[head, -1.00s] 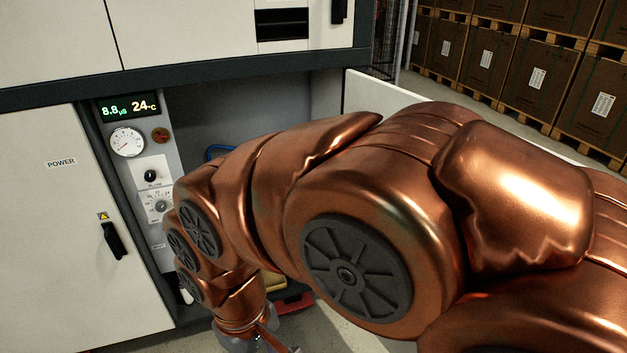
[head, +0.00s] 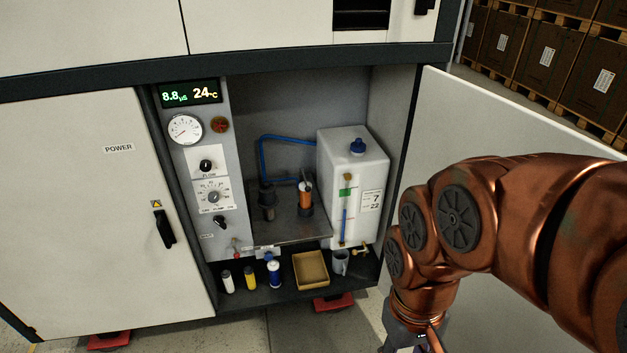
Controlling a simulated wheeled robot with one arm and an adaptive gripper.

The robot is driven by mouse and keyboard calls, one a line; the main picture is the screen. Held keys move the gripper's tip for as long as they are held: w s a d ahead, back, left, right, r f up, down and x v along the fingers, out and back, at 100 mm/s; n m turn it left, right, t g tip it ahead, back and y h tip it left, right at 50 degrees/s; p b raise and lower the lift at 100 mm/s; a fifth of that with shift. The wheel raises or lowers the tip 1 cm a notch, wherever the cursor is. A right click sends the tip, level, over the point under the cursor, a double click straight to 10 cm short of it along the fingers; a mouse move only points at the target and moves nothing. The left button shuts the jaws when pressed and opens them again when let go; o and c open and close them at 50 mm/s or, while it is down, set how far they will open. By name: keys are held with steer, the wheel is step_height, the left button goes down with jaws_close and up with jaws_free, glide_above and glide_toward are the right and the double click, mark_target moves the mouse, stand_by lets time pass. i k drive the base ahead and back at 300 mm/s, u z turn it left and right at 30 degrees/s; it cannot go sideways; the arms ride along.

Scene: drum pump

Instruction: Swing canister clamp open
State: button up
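An orange-and-dark canister (head: 305,198) stands on a metal shelf (head: 290,233) inside the open cabinet, beside a dark cylinder (head: 268,200). Dark parts show around the canister's base and top, but I cannot make out the clamp or whether it is shut. My gripper (head: 400,346) is at the bottom edge, right of and nearer than the cabinet opening, well apart from the canister. Its fingers are cut off by the frame, so its opening cannot be seen.
A white tank (head: 352,175) with a blue cap stands right of the canister; a blue hose (head: 262,150) runs behind. Bottles (head: 250,278), a tan tray (head: 311,270) and a grey mug (head: 341,262) line the lower ledge. The open door (head: 450,130) stands behind my arm at right.

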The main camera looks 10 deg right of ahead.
mark_target(308, 188)
steer(key=k, duration=1.35)
steer(key=u, duration=0.75)
steer(key=i, duration=1.85)
steer(key=z, duration=0.5)
